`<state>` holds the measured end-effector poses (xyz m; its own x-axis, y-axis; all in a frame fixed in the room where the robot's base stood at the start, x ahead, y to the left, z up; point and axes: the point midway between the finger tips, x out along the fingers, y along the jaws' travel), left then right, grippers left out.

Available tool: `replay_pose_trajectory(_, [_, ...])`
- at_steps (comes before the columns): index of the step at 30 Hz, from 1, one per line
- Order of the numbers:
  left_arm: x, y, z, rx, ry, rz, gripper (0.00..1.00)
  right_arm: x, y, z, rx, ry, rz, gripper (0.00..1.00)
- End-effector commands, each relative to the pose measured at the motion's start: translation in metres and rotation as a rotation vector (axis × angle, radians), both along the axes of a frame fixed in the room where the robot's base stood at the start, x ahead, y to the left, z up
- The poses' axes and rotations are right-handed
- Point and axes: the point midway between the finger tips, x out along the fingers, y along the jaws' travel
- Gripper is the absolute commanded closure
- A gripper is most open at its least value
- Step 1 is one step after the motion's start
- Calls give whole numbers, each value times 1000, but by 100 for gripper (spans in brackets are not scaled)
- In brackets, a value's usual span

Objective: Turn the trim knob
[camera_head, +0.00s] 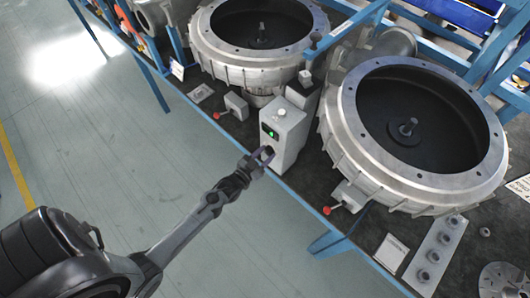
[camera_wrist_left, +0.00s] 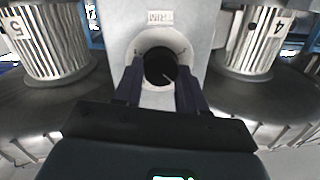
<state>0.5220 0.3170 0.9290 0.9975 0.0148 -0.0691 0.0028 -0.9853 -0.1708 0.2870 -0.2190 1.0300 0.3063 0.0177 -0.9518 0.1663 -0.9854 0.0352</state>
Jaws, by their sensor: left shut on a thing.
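The trim knob (camera_wrist_left: 159,68) is a round black knob with a pale pointer line, set in a pale collar under a "TRIM" label (camera_wrist_left: 160,17) in the left wrist view. It sits on the front of a light grey control box (camera_head: 289,133) with a green display (camera_head: 270,132) in the head view. My left gripper (camera_head: 263,155) is at the lower front of this box. In the left wrist view its two dark fingers (camera_wrist_left: 159,82) lie on either side of the knob and are shut on it. My right gripper is not in view.
Two large round blower housings (camera_head: 418,190) (camera_head: 258,72) flank the box on the bench. Small switch boxes with red-tipped levers (camera_head: 336,207) (camera_head: 226,110) stand near the blue front edge (camera_head: 205,113). The floor (camera_head: 75,130) in front is open.

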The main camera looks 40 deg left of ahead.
Motion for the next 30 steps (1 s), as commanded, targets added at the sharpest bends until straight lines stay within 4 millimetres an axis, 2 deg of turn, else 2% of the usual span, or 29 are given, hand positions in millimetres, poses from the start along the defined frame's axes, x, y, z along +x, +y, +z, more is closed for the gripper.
replay_pose_trajectory(3, [0,1,3,-110,5,2,90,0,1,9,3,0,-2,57])
replay_pose_trajectory(15, [0,2,2,-433,23,2,90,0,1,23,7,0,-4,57])
replay_pose_trajectory(21, [0,3,2,-533,28,1,90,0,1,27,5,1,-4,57])
replay_pose_trajectory(30, [1,3,1,-593,31,0,90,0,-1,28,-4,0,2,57])
